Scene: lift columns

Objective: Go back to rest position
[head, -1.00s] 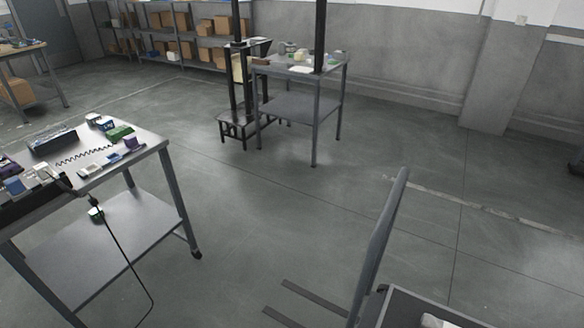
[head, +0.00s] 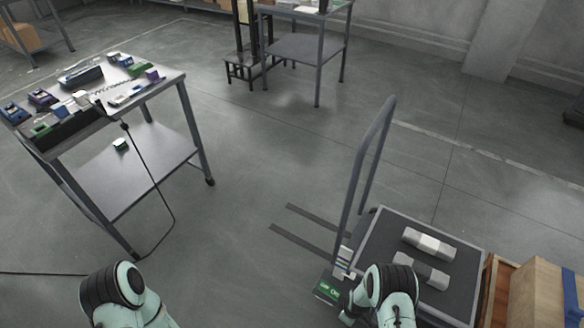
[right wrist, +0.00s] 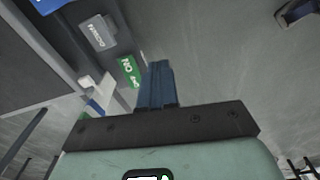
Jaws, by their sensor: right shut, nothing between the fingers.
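My right gripper (right wrist: 158,85) shows in the right wrist view, with its two dark blue fingers shut together and nothing between them. Behind it in that view is a grey panel with a green label (right wrist: 129,71) and a grey "DOWN" label. In the head view, parts of my two pale green arms show at the lower left and lower centre right. My left gripper is not seen in either view.
A cart (head: 466,262) with a tall handle stands at the lower right, bearing two grey-white objects. Boxes (head: 541,290) stand beside it. A workbench (head: 172,84) with small parts is at the left.

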